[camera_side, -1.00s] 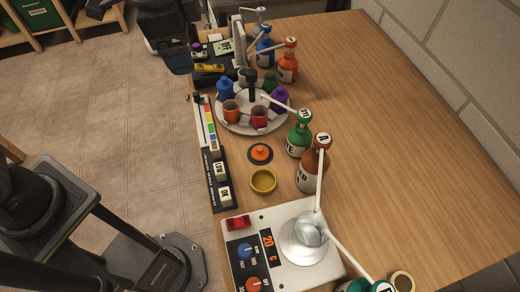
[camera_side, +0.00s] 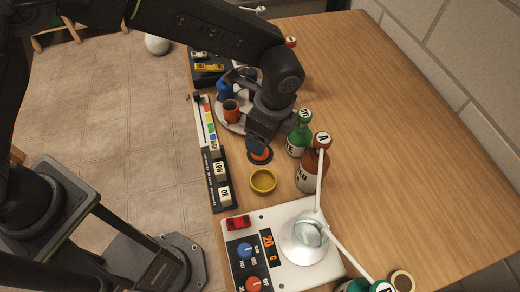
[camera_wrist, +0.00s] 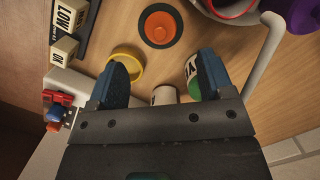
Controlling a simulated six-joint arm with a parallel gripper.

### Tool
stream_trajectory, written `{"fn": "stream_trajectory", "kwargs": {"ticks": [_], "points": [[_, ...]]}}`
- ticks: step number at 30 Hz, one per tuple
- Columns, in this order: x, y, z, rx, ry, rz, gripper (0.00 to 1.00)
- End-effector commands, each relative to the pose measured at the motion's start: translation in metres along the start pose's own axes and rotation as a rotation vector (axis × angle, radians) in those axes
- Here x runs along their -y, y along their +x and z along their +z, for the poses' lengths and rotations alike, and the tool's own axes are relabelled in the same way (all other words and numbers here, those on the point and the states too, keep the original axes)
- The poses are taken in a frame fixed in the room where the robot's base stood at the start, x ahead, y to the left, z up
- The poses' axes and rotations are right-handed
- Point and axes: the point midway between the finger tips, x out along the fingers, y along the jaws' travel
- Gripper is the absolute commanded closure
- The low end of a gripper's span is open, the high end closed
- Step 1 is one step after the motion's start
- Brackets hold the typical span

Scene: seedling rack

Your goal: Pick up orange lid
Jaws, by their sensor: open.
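The orange lid (camera_side: 262,156) lies on a dark round pad on the table, and my gripper (camera_side: 259,145) covers part of it in the side view. In the wrist view the whole orange lid (camera_wrist: 160,27) shows, with a small raised knob, beyond the fingertips and a little above the middle of the gap. My gripper (camera_wrist: 160,77) is open and empty, with its two dark blue fingers apart. In the side view it hangs just above or behind the lid; the exact height cannot be told.
A yellow dish (camera_side: 263,181) stands just in front of the lid. A green bottle (camera_side: 298,138) and a brown bottle (camera_side: 312,165) stand close on the right. A round tray (camera_side: 221,119) with cups is behind, and a white hotplate (camera_side: 255,217) is in front.

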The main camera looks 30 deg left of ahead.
Motion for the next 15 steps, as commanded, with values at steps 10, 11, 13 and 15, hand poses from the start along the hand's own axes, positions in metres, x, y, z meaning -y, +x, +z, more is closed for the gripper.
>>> {"fn": "stream_trajectory", "kwargs": {"ticks": [10, 11, 13, 15], "points": [[0.000, 0.032, 0.001, 0.001, -0.002, 0.002, 0.26], [0.000, 0.036, 0.001, 0.001, -0.001, 0.003, 0.26], [0.000, 0.047, 0.001, 0.000, -0.002, 0.002, 0.26], [0.000, 0.057, 0.001, 0.000, -0.001, 0.002, 0.26]]}}
